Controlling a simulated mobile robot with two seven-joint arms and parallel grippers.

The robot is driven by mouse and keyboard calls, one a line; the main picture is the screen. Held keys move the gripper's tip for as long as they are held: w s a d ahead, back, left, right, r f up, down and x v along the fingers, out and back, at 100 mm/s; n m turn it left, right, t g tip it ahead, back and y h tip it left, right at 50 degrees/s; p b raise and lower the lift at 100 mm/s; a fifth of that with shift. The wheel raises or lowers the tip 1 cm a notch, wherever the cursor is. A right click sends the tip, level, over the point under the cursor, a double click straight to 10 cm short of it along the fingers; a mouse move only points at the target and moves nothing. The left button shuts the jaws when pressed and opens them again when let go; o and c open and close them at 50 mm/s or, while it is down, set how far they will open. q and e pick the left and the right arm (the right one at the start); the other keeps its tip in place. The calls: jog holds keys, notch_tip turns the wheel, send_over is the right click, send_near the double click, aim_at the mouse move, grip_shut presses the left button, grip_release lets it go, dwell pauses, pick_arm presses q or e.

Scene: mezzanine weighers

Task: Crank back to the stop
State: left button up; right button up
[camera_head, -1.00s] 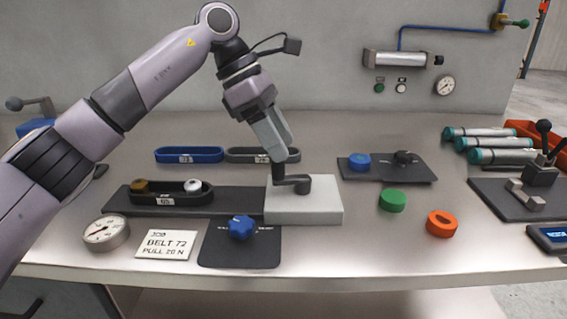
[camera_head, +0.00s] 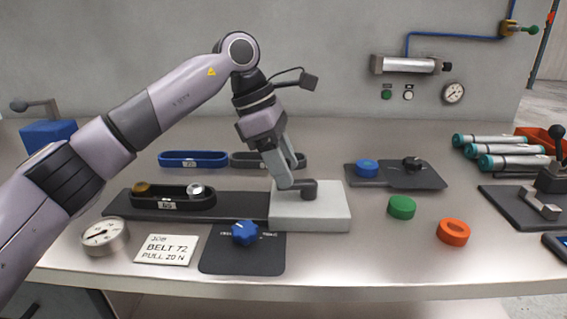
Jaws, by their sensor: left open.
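The dark crank (camera_head: 312,187) sits on a pale grey block (camera_head: 325,212) near the middle of the bench. Its hub and a short piece of its arm show, with the arm pointing left from the hub. My left gripper (camera_head: 290,175) is open, pointing down at the crank's left end. Its fingers hide the crank's upright handle, and I cannot tell whether they touch it. Left of the block, a black belt (camera_head: 172,203) runs around a brass pulley (camera_head: 142,188) and a silver pulley (camera_head: 195,190) on a dark plate (camera_head: 240,206). My right gripper is out of view.
In front are a dial gauge (camera_head: 104,237), a job card (camera_head: 165,250) and a blue knob (camera_head: 245,233). Spare belts (camera_head: 193,158) lie behind. Green (camera_head: 402,207) and orange (camera_head: 453,232) rings stand on the right, with clear bench between them and the block.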

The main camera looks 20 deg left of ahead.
pick_arm(q)
grip_shut()
jog(key=shift+s+n, duration=0.1)
jog(key=shift+n, duration=0.2)
jog(key=shift+s+n, duration=0.1)
jog(key=shift+n, duration=0.2)
jog(key=n+t, duration=0.1)
jog(key=n, duration=0.1)
jog(key=s+d+n+b, duration=0.1)
jog(key=shift+s+d+n+t+y, duration=0.1)
jog(key=shift+n+t+y, duration=0.3)
jog(key=shift+s+d+r+n+t+y+b, duration=0.15)
jog(key=shift+d+n+t+y+b, duration=0.1)
jog(key=shift+n, duration=0.55)
jog(key=shift+s+d+f+n+t+y+b, duration=0.1)
jog(key=shift+s+d+n+t+y+b, duration=0.15)
jog(key=shift+n, duration=0.55)
jog(key=shift+s+d+r+n+t+y+b, duration=0.1)
jog(key=shift+d+n+t+y+b, duration=0.15)
jog(key=shift+n, duration=0.55)
jog(key=shift+d, duration=0.1)
